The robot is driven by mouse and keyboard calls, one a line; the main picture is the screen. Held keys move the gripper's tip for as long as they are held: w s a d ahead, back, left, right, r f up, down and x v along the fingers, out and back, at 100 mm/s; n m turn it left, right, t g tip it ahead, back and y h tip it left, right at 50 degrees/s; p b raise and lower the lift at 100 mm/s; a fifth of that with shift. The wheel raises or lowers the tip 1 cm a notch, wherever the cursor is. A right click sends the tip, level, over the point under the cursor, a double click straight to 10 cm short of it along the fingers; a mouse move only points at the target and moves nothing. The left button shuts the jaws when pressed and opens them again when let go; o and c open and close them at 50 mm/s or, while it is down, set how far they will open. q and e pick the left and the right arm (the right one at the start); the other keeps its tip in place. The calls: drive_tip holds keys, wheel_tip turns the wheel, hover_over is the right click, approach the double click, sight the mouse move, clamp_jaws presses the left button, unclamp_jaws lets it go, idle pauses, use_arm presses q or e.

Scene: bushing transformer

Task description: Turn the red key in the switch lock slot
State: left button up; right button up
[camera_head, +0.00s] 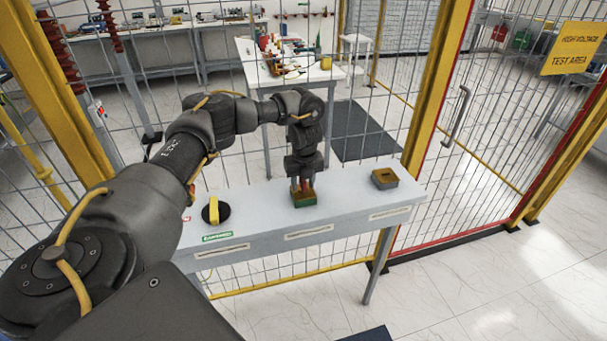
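My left gripper (303,186) points straight down over a small box with a green front and brownish top (305,201) at the middle of the grey bench. A bit of red, likely the red key (301,187), shows between and around the fingertips, just above the box top. The fingers hide most of it, and the grip is too small to make out. The slot itself is hidden. A second small grey box with a brown square top (384,178) sits to the right on the bench. My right gripper is not in view.
A yellow handle on a black disc (213,211) and a green label (217,236) are at the left of the grey bench (345,192). Wire mesh fencing with yellow posts (436,90) stands behind the bench. A gate with a grey handle (457,115) is at right.

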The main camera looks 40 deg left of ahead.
use_arm(q)
drive_tip(key=shift+f, duration=0.2)
clamp_jaws()
drive_tip(key=shift+r+n+p, duration=0.1)
drive_tip(key=shift+n+p, duration=0.6)
drive_tip(key=shift+n+g+p, duration=0.3)
drive_tip(key=shift+n+p, duration=1.15)
drive_tip(key=shift+n, duration=0.85)
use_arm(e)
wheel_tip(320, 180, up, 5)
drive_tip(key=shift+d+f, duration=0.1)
